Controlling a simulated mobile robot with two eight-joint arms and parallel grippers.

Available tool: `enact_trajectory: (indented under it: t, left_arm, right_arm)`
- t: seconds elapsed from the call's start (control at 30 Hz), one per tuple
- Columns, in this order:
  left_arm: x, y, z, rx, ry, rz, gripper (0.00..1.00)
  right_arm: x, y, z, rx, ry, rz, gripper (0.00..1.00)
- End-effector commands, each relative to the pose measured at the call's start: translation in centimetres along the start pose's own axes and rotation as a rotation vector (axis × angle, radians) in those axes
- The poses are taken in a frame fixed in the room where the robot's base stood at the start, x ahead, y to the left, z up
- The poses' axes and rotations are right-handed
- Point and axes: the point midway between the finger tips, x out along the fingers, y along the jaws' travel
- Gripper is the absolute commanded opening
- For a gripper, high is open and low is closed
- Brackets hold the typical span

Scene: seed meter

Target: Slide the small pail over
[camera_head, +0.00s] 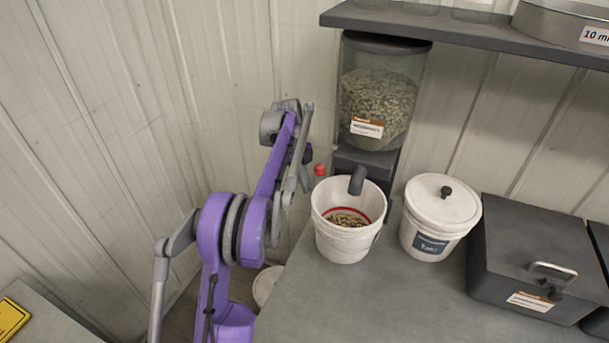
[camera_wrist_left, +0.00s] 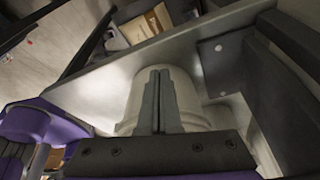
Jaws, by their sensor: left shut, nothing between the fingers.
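An open white pail (camera_head: 343,243) stands upright on the grey counter (camera_head: 400,305), under the dark spout of a pellet dispenser. It has a red line inside and some pellets at the bottom. My left gripper (camera_head: 288,196) is left of the pail in the head view, apart from it, at the end of the purple arm. In the left wrist view its fingers (camera_wrist_left: 157,98) are shut together with nothing between them. A pale round container (camera_wrist_left: 185,88) shows behind the fingers there, partly hidden; I cannot tell which one it is. My right gripper is not in view.
The dispenser (camera_head: 378,95) stands behind the pail, with a red knob (camera_head: 320,170) nearby. A lidded white bucket (camera_head: 440,212) and a dark box (camera_head: 535,255) stand to the right. A dark shelf (camera_head: 460,31) hangs above. The counter's front is clear.

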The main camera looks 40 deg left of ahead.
Motion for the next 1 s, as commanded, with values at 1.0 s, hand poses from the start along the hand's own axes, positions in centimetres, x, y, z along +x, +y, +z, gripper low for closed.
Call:
enact_trajectory:
  t: [1.0]
  left_arm:
    - [5.3, 0.0, -5.0, 0.001, 0.000, 0.000, 0.00]
  right_arm:
    - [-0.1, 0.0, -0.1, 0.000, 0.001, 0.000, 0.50]
